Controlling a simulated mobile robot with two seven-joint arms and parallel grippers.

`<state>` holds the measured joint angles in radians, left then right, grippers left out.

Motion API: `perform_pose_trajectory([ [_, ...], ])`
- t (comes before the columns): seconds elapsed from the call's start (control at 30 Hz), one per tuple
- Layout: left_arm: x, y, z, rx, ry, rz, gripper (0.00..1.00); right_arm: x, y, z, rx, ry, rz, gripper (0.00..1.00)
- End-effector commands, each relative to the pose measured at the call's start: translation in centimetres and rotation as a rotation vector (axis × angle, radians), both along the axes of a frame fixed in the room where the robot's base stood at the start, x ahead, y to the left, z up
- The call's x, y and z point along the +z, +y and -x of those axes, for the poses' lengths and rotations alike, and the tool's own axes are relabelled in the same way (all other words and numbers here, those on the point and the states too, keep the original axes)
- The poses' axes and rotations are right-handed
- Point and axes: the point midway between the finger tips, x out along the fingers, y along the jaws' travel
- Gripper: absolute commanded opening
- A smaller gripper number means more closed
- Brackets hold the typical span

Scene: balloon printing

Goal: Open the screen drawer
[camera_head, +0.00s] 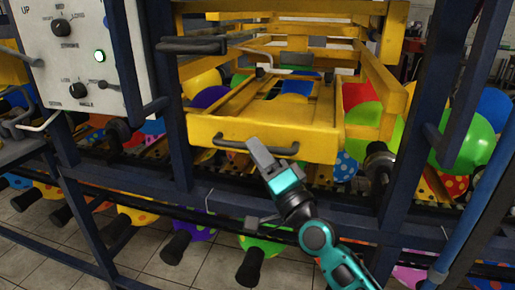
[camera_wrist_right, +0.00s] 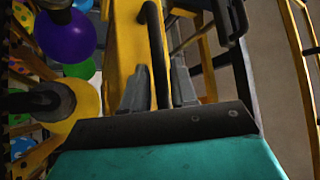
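The yellow screen drawer (camera_head: 212,128) sits low in the machine's yellow frame. Its front panel stands forward of the frame, with its open slatted inside showing behind. A dark bar handle (camera_head: 232,146) runs along the front panel. The fingers hide part of the handle. My left gripper is not in view.
Another dark handle (camera_head: 190,46) projects above the drawer at the left. Dark blue frame posts (camera_head: 158,100) stand on both sides. A white control panel (camera_head: 75,50) with knobs is at the left. Balloons (camera_head: 475,140) hang around and below the drawer.

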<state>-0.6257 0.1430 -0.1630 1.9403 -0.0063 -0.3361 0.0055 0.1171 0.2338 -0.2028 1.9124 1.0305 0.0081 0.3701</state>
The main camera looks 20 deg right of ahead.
Motion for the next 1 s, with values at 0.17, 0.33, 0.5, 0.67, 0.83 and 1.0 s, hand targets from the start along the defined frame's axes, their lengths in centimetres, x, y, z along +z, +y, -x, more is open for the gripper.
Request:
perform_pose_trajectory([
  [0.17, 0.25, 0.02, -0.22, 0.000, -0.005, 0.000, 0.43, 0.24, 0.20, -0.57, 0.001, 0.000, 0.000, 0.27],
  [0.33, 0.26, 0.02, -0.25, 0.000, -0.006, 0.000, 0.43, 0.22, 0.19, -0.57, 0.001, 0.000, 0.000, 0.27],
  [0.5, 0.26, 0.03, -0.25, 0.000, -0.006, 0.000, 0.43, 0.22, 0.18, -0.55, 0.001, 0.000, 0.000, 0.15],
  [0.67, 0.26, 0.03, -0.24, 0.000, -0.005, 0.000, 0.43, 0.22, 0.17, -0.54, 0.001, 0.000, 0.000, 0.00],
  [0.83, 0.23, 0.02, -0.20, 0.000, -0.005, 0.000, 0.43, 0.22, 0.16, -0.54, 0.001, 0.000, 0.000, 0.00],
  [1.0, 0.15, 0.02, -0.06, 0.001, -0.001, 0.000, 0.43, 0.21, 0.15, -0.54, 0.000, 0.001, 0.001, 0.00],
])
